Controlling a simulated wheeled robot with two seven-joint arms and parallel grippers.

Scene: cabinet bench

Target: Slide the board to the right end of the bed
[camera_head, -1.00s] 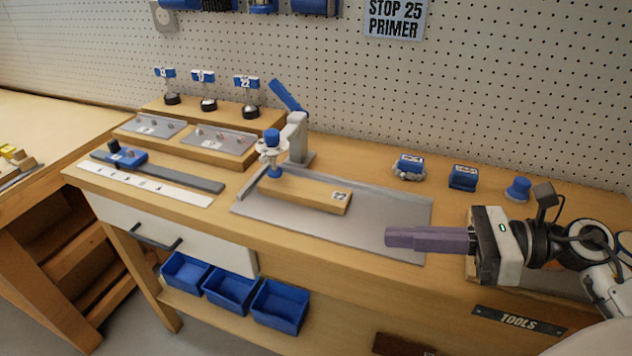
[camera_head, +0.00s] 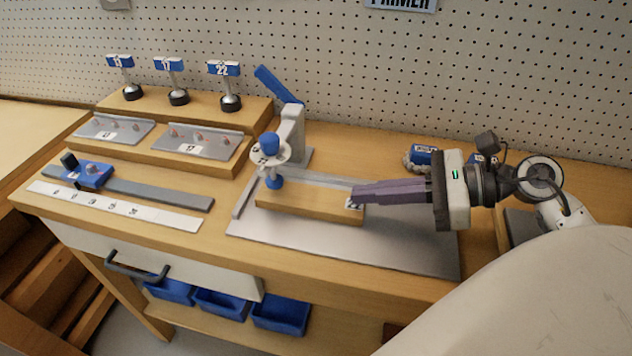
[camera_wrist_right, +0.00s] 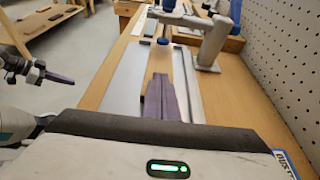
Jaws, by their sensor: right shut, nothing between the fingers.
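The board (camera_head: 300,201) is a light wooden block with a "22" tag at its right end. It lies on the grey metal bed (camera_head: 400,250), its left end below the blue-topped press (camera_head: 272,160). My right gripper (camera_head: 356,193) is shut and empty, its purple fingers at the board's right end, partly covering the tag. I cannot tell whether they touch it. In the right wrist view the fingers (camera_wrist_right: 162,92) point along the bed (camera_wrist_right: 128,82) and hide most of the board. My left gripper (camera_wrist_right: 62,79) shows at that view's left edge, away from the bench; its opening is unclear.
A raised fence runs along the bed's back edge. The bed is bare right of the board. Blue bins (camera_head: 280,315) hang below.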

